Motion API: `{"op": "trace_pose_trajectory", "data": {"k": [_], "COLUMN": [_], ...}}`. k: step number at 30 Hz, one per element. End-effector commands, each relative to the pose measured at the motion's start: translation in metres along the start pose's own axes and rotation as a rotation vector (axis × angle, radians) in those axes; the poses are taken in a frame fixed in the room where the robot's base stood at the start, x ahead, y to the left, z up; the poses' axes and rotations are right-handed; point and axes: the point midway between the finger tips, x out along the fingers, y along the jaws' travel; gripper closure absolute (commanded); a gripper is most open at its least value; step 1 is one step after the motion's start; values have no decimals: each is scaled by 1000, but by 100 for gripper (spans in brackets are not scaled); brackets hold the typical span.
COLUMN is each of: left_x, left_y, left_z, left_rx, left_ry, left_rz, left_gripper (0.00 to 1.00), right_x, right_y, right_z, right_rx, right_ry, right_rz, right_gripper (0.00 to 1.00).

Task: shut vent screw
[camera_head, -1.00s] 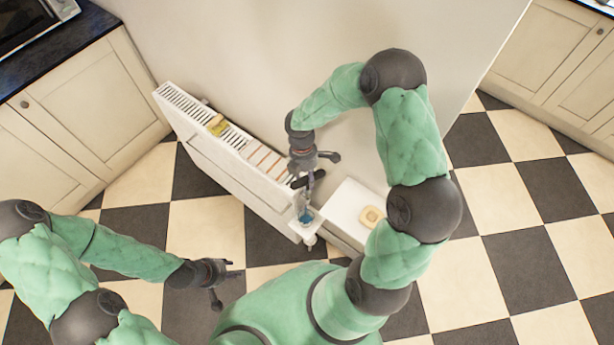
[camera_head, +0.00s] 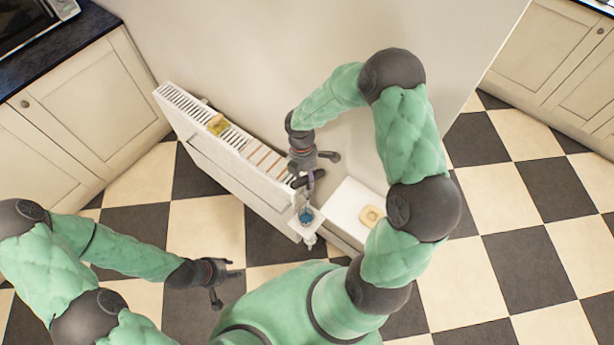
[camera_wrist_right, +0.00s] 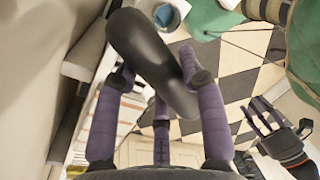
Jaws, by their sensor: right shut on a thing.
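A white radiator (camera_head: 235,163) stands along the wall, its near end by a small light ledge with a blue cup (camera_head: 305,215). The cup also shows at the top of the right wrist view (camera_wrist_right: 166,15). My right gripper (camera_head: 313,178) is over this end of the radiator. It is shut on a dark, rounded, elongated handle (camera_wrist_right: 150,55), held between purple fingers in the right wrist view. The handle's far end and the vent screw cannot be made out. My left gripper (camera_head: 226,278) is open and empty over the floor, left of the radiator's near end.
A yellow item (camera_head: 217,125) lies on the radiator's top grille. A low white box (camera_head: 352,207) with a yellowish item (camera_head: 371,215) stands right of the radiator. Cabinets (camera_head: 75,115) line the left. Checkered floor (camera_head: 500,250) is clear at right.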

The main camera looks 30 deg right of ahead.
Motion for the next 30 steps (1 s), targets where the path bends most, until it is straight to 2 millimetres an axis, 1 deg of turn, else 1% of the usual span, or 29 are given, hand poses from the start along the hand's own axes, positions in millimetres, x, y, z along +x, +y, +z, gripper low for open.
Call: {"op": "trace_pose_trajectory", "data": {"k": [30], "left_x": [10], "left_y": [-4], "left_z": [0], "left_rx": [0], "left_ry": [0], "left_rz": [0], "left_gripper": [60], "right_x": [17], "right_y": [4], "right_z": [0], "right_rx": [0], "right_ry": [0], "right_rz": [1], "right_gripper": [100]}}
